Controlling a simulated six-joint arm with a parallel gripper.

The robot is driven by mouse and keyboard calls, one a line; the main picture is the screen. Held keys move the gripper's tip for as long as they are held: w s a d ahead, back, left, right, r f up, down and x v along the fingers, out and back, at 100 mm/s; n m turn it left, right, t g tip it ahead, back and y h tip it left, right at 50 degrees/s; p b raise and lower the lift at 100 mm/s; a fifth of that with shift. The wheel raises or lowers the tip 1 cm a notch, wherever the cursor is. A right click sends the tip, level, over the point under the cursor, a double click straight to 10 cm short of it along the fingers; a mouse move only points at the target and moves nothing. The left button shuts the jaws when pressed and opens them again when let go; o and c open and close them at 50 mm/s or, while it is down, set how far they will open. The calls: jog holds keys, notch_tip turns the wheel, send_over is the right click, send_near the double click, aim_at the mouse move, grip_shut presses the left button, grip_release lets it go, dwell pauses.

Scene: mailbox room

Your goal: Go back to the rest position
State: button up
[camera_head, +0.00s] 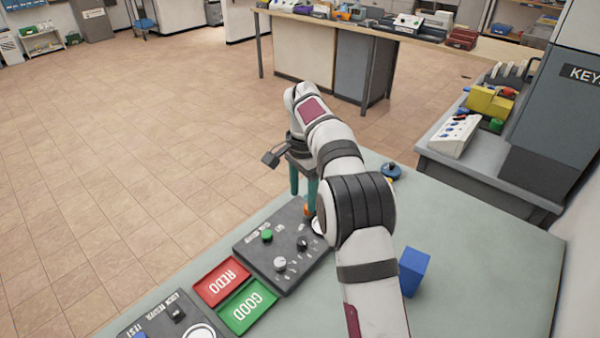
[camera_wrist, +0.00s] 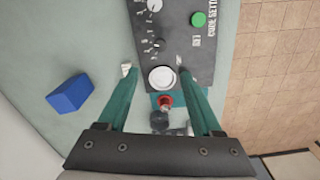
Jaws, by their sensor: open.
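My gripper (camera_head: 303,190) is open and empty above the far end of a dark control panel (camera_head: 262,258). In the wrist view its two green fingers (camera_wrist: 156,72) stand apart on either side of the panel's white round part (camera_wrist: 161,78). The panel carries a green button (camera_head: 267,235), which also shows in the wrist view (camera_wrist: 199,19), and several knobs. A small red part (camera_wrist: 164,101) shows between the fingers, with a dark round object nearer the gripper base. My arm hides part of the panel and table in the head view.
A blue block (camera_head: 413,271) stands on the grey-green table (camera_head: 480,270) right of my arm. A red REDO tray (camera_head: 222,281) and green GOOD tray (camera_head: 247,306) lie near the front. A blue-and-dark round object (camera_head: 390,171) sits at the back edge. The table's right side is clear.

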jog(key=s+d+r+n, duration=0.1)
jog(key=s+r, duration=0.2)
jog(key=s, duration=0.4)
jog(key=s+r+n+y, duration=0.1)
jog(key=s+r, duration=0.2)
jog(key=s, duration=0.3)
jog(key=s+d+r+n, duration=0.1)
jog(key=s+r, duration=0.2)
jog(key=s, duration=0.4)
jog(key=s+f+n, duration=0.1)
jog(key=s+f, duration=0.2)
jog(key=s, duration=0.6)
jog(key=s+f+n, duration=0.1)
jog(key=s+f, duration=0.2)
jog(key=s, duration=0.7)
jog(key=shift+s+f+n+y, duration=0.15)
jog(key=shift+s+n+y, duration=0.1)
jog(key=shift+n+y, duration=0.15)
jog(key=shift+d, duration=0.1)
